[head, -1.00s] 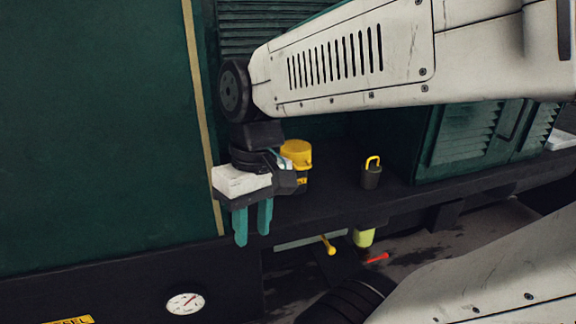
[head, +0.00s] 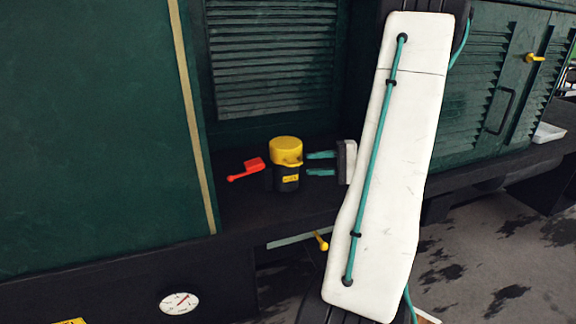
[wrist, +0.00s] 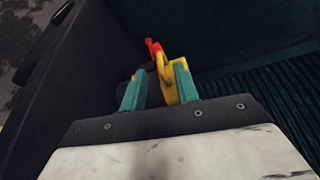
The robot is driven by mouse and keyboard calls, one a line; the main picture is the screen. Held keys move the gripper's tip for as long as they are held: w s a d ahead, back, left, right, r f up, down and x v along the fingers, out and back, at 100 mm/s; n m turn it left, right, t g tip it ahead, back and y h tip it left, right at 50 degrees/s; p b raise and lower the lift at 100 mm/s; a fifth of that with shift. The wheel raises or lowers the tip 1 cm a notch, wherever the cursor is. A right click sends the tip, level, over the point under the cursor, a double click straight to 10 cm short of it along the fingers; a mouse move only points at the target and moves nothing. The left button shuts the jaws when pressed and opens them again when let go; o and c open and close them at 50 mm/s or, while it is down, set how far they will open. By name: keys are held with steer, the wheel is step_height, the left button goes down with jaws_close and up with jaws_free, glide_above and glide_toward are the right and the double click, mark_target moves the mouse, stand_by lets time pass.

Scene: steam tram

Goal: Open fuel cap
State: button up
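The yellow fuel cap (head: 285,150) sits on a short black filler neck (head: 287,180) with a yellow label, on the dark ledge. A yellow lug sticks out of the cap's right side. My gripper (head: 308,164) is just right of the cap, its teal fingers pointing left at it. In the wrist view the yellow cap (wrist: 165,78) shows beyond and between the fingers of my gripper (wrist: 158,84). The fingers are apart; I cannot tell whether they touch the lug. My gripper hides part of the cap there.
A red lever (head: 246,169) stands left of the filler neck. A louvred green panel (head: 272,60) rises behind. A yellow-handled valve (head: 321,241) and a gauge (head: 179,303) are below the ledge. My arm hides the ledge to the right.

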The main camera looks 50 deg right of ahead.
mark_target(292, 165)
steer(key=x, duration=0.7)
steer(key=shift+w, duration=0.25)
steer(key=shift+c, duration=0.3)
jaws_close()
